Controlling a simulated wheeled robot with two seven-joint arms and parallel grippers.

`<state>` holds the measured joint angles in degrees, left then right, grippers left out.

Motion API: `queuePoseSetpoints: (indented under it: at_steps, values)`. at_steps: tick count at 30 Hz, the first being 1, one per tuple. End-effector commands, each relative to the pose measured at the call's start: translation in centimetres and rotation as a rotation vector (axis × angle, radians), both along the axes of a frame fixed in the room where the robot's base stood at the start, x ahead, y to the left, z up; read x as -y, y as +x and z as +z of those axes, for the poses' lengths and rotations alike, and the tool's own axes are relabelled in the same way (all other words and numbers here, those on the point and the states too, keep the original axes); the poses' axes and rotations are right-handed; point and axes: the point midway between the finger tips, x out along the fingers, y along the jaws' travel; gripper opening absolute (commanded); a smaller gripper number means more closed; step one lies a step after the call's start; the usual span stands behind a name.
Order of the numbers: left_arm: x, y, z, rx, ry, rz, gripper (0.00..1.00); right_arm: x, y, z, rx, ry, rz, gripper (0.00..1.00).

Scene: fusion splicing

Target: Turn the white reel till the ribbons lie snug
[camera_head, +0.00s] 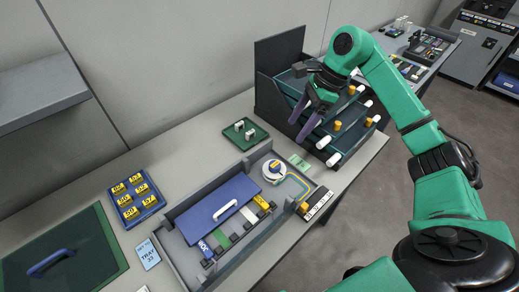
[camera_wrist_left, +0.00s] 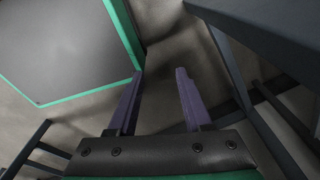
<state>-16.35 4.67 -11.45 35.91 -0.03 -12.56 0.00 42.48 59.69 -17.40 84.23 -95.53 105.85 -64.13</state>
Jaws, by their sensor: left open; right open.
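The white reel (camera_head: 273,170) sits at the far right end of the grey splicing tray (camera_head: 174,247) in the head view. Coloured ribbons (camera_head: 297,184), yellow and teal among them, curve around the right side of the reel; I cannot tell how snug they lie. My right gripper (camera_head: 300,124) is open above the front of the dark drawer rack, beyond the reel and apart from it. My left gripper (camera_wrist_left: 158,98) shows only in its wrist view, open and empty, with floor and dark table framing around it.
The drawer rack (camera_head: 268,98) with white and orange knobs stands at the back right.

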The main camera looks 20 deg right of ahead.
Motion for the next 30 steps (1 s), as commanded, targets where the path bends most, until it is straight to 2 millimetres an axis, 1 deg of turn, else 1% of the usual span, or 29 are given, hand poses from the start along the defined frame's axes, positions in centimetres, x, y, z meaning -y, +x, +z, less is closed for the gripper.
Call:
queuePoseSetpoints:
  at_steps: [2, 5, 7, 10, 13, 15, 18, 22, 28, 29, 30]
  values:
    - [0.0, -0.3, 0.2, -0.005, 0.000, 0.001, 0.50, -0.4, 0.0, -0.8, -0.006, 0.002, 0.001, 0.74]
    - [-0.1, -1.4, 0.4, -0.022, 0.002, 0.001, 0.50, -1.3, 0.2, -2.8, -0.006, 0.006, 0.001, 0.74]
    - [-0.1, -2.3, 0.7, -0.035, 0.003, 0.001, 0.50, -2.0, 0.3, -4.5, -0.007, 0.008, 0.001, 0.74]
    - [-0.2, -2.8, 1.2, -0.045, 0.004, 0.001, 0.50, -3.1, 0.5, -7.0, -0.007, 0.010, 0.000, 0.74]
    - [-0.2, -2.6, 1.8, -0.042, 0.003, 0.001, 0.50, -4.0, 0.8, -9.4, -0.007, 0.011, -0.002, 0.74]
    - [-0.1, -2.0, 2.1, -0.033, 0.003, 0.001, 0.50, -4.6, 0.9, -10.8, -0.006, 0.011, -0.001, 0.74]
    - [0.0, -1.1, 2.4, -0.017, 0.001, 0.001, 0.50, -5.1, 1.1, -12.3, -0.004, 0.010, -0.002, 0.74]
    - [0.1, -0.7, 2.4, -0.011, -0.001, 0.001, 0.50, -5.4, 1.2, -13.1, -0.002, 0.008, -0.003, 0.74]
    - [0.1, -1.0, 2.4, -0.016, -0.001, 0.001, 0.50, -5.4, 1.2, -13.2, -0.002, 0.008, -0.003, 0.74]
    - [0.1, -1.0, 2.4, -0.016, -0.001, 0.001, 0.50, -5.4, 1.2, -13.2, -0.002, 0.008, -0.003, 0.63]
    - [0.1, -1.1, 2.4, -0.017, -0.002, 0.001, 0.50, -5.4, 1.2, -13.2, -0.002, 0.008, -0.003, 0.47]
